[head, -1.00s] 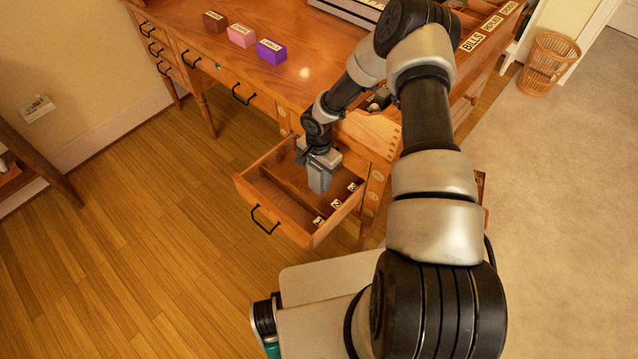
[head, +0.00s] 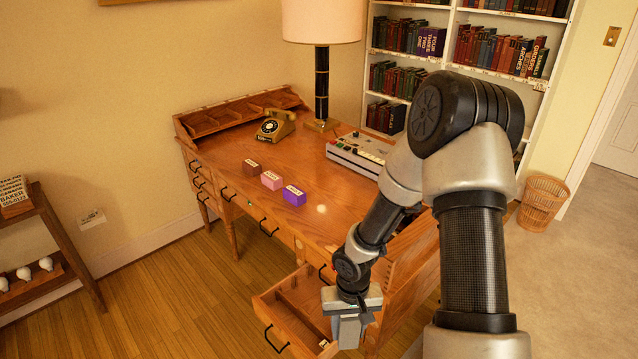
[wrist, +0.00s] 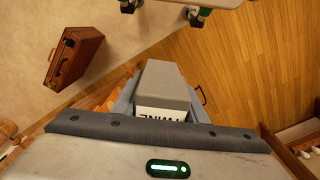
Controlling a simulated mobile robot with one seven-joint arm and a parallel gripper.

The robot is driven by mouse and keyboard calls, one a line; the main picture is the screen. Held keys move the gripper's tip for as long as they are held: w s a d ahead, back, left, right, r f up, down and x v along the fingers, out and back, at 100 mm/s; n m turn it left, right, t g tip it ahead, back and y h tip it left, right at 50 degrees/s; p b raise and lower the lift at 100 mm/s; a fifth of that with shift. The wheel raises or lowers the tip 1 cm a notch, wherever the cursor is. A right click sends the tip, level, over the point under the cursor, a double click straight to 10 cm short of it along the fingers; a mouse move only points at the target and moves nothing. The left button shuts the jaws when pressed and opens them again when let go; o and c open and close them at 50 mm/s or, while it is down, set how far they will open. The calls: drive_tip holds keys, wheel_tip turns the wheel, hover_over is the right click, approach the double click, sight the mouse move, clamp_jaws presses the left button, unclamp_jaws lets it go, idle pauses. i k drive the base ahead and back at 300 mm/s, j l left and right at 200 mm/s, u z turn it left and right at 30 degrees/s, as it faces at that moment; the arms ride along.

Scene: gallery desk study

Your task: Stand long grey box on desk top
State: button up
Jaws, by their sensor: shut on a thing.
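My gripper (head: 352,312) is shut on a long grey box (wrist: 163,82), seen close up in the wrist view with a white label bearing dark letters. In the head view the grey box (head: 348,332) hangs below the fingers, over the open drawer's right side. The desk top (head: 235,148) is brown wood, behind and above the gripper. The open drawer (head: 272,318) sticks out from the desk front and has a divider inside. Part of its inside is hidden by my gripper and the box.
Three small labelled blocks, brown (head: 250,168), pink (head: 271,181) and purple (head: 294,196), stand on the desk top. A telephone (head: 275,125), a lamp (head: 321,85) and a grey machine (head: 357,154) stand farther back. A brown case (wrist: 74,57) lies on the floor.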

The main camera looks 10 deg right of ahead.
sight(325, 221)
drive_tip(key=i+j+z, duration=0.4)
drive_tip(key=j, duration=0.25)
drive_tip(key=j+z, duration=0.4)
drive_tip(key=j, duration=0.25)
drive_tip(key=i+j+z, duration=0.15)
drive_tip(key=j+z, duration=0.2)
drive_tip(key=j, duration=0.45)
drive_tip(key=j+z, duration=0.4)
drive_tip(key=j, duration=0.35)
drive_tip(key=j+z, duration=0.4)
drive_tip(key=j, duration=0.5)
drive_tip(key=j+z, duration=0.45)
drive_tip(key=j, duration=0.45)
